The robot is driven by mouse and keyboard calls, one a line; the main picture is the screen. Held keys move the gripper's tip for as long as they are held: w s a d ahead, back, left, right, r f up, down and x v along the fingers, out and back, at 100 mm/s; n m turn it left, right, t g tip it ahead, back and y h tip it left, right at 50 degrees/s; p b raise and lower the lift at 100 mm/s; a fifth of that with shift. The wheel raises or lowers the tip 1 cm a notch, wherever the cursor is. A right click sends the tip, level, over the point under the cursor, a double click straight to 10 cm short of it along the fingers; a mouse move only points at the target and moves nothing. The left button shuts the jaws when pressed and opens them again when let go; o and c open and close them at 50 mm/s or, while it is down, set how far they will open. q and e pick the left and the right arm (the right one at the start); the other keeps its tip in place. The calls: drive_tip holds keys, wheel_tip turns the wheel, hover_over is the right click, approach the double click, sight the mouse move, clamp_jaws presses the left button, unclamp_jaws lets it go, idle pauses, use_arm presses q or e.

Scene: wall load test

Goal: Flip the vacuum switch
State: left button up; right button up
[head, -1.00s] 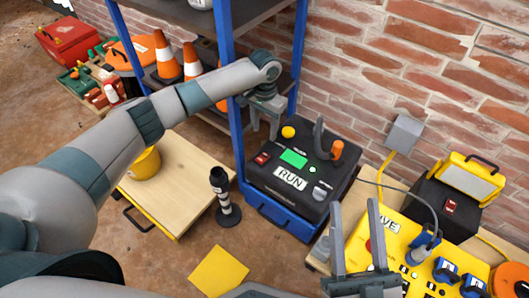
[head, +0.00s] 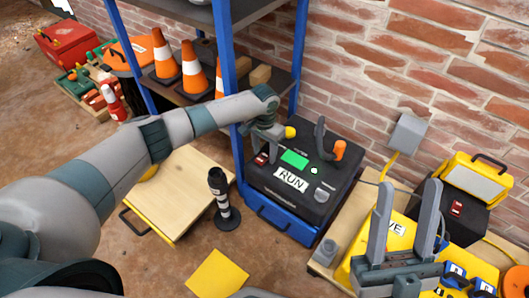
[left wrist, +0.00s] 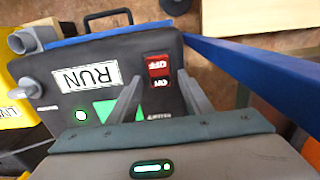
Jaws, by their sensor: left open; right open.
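A black box (head: 315,212) with a RUN label stands on a blue base by the brick wall. Its red switch (head: 262,159) is on the front left corner of the top. In the left wrist view the red switch (left wrist: 158,70) shows OFF and ON lettering; I cannot tell which side is pressed. My left gripper (head: 264,151) is open just above the switch. In the left wrist view its fingertips (left wrist: 160,78) straddle the switch's line, with nothing between them. My right gripper (head: 409,185) is open and empty, raised over the yellow panel at the right.
A blue shelf post (head: 229,75) stands close behind my left arm. A black-and-white post (head: 222,200) stands on the floor in front.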

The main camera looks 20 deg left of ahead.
use_arm(q)
drive_tip(key=c, duration=1.1)
drive_tip(key=shift+o, duration=0.2)
drive_tip(key=shift+r, duration=0.1)
